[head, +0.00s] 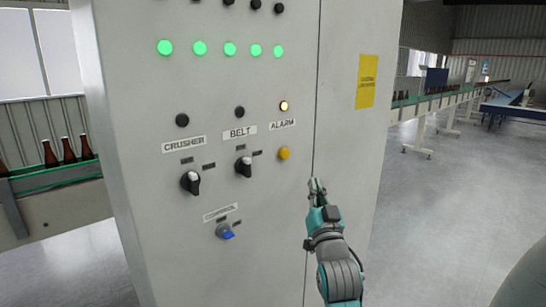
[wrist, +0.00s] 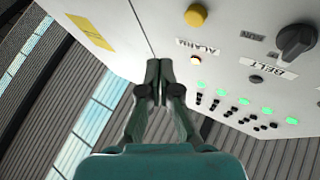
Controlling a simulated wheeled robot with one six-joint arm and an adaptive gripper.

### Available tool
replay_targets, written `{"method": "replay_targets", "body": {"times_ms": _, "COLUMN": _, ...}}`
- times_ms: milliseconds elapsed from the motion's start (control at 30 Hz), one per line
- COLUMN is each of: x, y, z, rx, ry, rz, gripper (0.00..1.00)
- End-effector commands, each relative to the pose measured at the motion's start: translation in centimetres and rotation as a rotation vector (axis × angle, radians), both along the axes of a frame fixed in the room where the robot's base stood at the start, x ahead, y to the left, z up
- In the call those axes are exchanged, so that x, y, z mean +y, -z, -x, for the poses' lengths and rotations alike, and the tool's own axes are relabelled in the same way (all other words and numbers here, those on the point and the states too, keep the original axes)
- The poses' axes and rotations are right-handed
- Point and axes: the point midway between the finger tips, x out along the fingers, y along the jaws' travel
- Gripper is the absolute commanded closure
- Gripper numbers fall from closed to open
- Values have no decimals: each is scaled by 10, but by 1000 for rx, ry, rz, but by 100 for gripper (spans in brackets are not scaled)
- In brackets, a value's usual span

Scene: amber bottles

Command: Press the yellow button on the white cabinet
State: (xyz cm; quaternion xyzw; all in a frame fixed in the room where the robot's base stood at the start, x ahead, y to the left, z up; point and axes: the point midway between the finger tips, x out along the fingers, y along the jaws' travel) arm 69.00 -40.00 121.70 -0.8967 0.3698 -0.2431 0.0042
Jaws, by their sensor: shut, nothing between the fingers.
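The white cabinet (head: 260,103) fills the middle of the head view. The round yellow button (head: 284,153) sits on its front under the ALARM label and a lit amber lamp (head: 284,106). In the wrist view the yellow button (wrist: 196,15) is near the top, right of the fingertips. My gripper (head: 316,184) is shut and empty. In the head view it appears to the right of and below the button, by the cabinet's vertical seam. It also shows in the wrist view (wrist: 159,66). The fingers look apart from the button.
Left of the button are the black BELT knob (head: 244,167) and CRUSHER knob (head: 190,182). A blue knob (head: 226,231) is below them. Green lamps (head: 229,49) run above. A yellow sign (head: 367,81) is on the right. Bottles (head: 68,149) stand on a conveyor at left.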

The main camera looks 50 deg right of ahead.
Motion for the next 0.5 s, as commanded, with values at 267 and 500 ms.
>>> {"method": "replay_targets", "body": {"times_ms": 267, "x": -27, "y": -42, "z": 15, "rx": -44, "ry": 48, "rz": 23, "gripper": 100}}
{"method": "replay_targets", "body": {"times_ms": 500, "x": -29, "y": -45, "z": 16, "rx": -47, "ry": 53, "rz": 24, "gripper": 100}}
